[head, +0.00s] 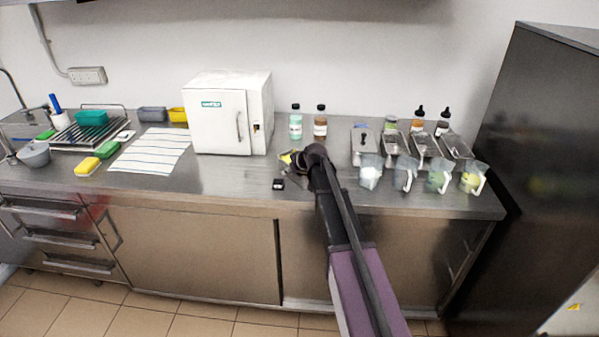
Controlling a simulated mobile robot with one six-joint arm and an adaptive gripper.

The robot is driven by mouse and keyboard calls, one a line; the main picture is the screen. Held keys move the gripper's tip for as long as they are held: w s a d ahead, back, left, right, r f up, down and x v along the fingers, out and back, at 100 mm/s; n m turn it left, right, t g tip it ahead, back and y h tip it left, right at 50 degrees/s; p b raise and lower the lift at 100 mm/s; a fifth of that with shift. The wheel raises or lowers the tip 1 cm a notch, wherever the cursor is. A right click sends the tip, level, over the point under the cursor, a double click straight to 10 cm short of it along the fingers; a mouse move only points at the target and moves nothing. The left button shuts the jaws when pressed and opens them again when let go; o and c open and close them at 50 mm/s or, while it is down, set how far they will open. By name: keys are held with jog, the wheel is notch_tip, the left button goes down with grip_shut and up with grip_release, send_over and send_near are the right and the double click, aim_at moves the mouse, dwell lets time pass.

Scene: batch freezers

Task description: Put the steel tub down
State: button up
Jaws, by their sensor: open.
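My gripper (298,161) is low over the middle of the steel counter, open, and largely hidden by my own wrist. A small grey-edged thing with yellow in it (286,157) shows just left of the gripper, close against it. It may be a steel tub, but most of it is hidden and I cannot tell whether they touch. Several steel tubs stand in a row on the right part of the counter, among them a left one (363,146), a middle one (426,146) and a right one (457,148).
Jugs (370,172) stand before the tubs, and bottles (296,122) stand behind my gripper. A white batch freezer (230,113) is to the left. A small black item (278,184) lies near the front edge. A striped cloth (150,150) lies farther left. Bare counter (225,175) lies before the freezer.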

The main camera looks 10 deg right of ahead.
grip_shut()
jog(key=shift+r, duration=0.2)
dwell(0.5)
notch_tip(320, 180, up, 3)
jog(key=p, duration=0.4)
jog(key=shift+r, duration=0.2)
jog(key=s+r+p, duration=0.1)
jog(key=s, duration=1.5)
jog(key=shift+r, duration=0.1)
